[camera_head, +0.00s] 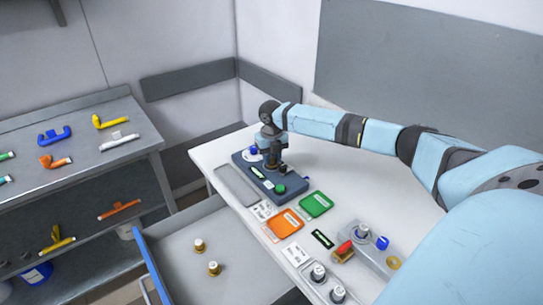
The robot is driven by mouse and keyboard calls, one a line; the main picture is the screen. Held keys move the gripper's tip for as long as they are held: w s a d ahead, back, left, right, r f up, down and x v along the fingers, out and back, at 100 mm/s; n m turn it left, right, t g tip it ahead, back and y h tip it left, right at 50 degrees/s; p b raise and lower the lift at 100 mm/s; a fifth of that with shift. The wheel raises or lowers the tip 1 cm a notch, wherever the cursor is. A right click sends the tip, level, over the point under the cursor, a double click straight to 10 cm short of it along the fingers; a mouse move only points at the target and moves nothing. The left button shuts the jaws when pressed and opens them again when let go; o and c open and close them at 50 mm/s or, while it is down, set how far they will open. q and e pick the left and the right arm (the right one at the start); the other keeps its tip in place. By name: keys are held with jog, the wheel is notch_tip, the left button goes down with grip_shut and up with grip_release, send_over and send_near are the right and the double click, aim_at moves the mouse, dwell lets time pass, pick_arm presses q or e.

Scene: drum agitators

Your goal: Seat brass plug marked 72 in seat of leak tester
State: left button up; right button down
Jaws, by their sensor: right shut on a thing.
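The leak tester (262,182) is a dark blue box on the white table, with a small display, a green button (280,188) and a blue knob on top. My right gripper (276,164) is over the tester, pointing down and shut on a small piece largely hidden by the fingers, apparently the brass plug. I cannot read any mark on it. The seat is hidden under the gripper, so I cannot tell whether the piece is in it. Two brass plugs with white tops, one (199,245) and another (214,268), stand in the open drawer. My left gripper is out of view.
An orange tray (284,224) and a green tray (316,204) lie in front of the tester. Nearer are a clear tray (372,258), a red-topped block (344,251) and silver-topped pieces (318,272). The drawer (183,226) stands open; a grey shelf unit (75,178) is at left.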

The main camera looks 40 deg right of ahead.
jog(key=shift+f+p, duration=0.25)
jog(key=shift+p, duration=0.1)
dwell(0.7)
jog(key=c, duration=0.8)
grip_release()
jog(key=o, duration=0.3)
jog(key=shift+r, duration=0.15)
jog(key=shift+r+p, duration=3.65)
